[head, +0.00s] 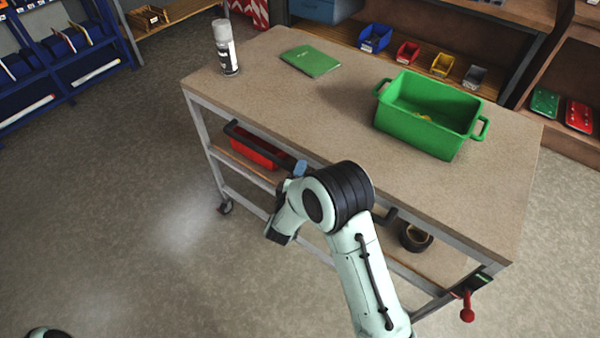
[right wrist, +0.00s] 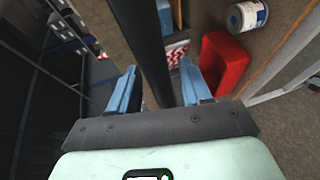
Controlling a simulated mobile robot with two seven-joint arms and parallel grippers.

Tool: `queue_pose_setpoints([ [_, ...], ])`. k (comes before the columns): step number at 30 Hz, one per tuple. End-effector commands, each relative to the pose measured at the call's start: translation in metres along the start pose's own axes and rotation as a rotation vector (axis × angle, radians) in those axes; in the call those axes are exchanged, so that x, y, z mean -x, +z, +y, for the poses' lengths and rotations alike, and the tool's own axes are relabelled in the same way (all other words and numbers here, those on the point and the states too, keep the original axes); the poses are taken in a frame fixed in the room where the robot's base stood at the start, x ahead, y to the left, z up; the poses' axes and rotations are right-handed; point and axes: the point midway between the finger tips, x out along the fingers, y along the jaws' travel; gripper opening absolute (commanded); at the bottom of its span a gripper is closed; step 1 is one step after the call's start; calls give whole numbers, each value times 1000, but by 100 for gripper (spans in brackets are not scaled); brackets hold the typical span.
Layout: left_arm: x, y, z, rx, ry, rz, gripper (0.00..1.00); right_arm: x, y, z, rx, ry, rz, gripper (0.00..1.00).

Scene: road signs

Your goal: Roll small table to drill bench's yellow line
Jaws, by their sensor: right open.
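The small table (head: 300,105) has a tan top, a grey metal frame, lower shelves and a caster (head: 225,207) at its left corner. A dark push handle (head: 245,137) runs along its near side. My right gripper (head: 299,170) is at this handle, partly hidden behind my wrist. In the right wrist view, the open blue fingers (right wrist: 158,82) stand either side of the dark handle bar (right wrist: 150,40); contact cannot be told. A red lever (head: 467,305) hangs at the table's near right corner. My left gripper, the drill bench and a yellow line are not seen.
On the tabletop are a spray can (head: 226,48), a green booklet (head: 311,60) and a green crate (head: 425,115). A red bin (head: 255,150) and a black tape roll (head: 415,237) are below. Shelving (head: 60,50) stands left. Floor at left is clear.

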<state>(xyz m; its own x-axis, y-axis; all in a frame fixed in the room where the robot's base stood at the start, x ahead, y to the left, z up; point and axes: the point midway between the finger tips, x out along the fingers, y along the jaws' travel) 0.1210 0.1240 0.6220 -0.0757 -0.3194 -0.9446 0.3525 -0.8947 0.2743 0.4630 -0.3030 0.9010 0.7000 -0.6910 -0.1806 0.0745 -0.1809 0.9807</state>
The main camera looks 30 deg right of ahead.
Motion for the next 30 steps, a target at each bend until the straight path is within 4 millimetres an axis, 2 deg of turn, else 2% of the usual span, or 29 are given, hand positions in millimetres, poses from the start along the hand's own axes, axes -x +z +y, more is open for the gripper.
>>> queue_pose_setpoints([
  [9,0,0,0,0,0,1,0,-4,0,0,0,0,0,48],
  [10,0,0,0,0,0,1,0,-4,0,0,0,0,0,45],
  [14,0,0,0,0,0,1,0,-4,0,0,0,0,0,3],
  [15,0,0,0,0,0,1,0,-4,0,0,0,0,0,0],
  [23,1,0,0,0,0,1,0,-6,1,1,0,1,0,0],
  [30,5,-2,3,-1,1,4,0,-28,11,7,1,5,-3,0],
])
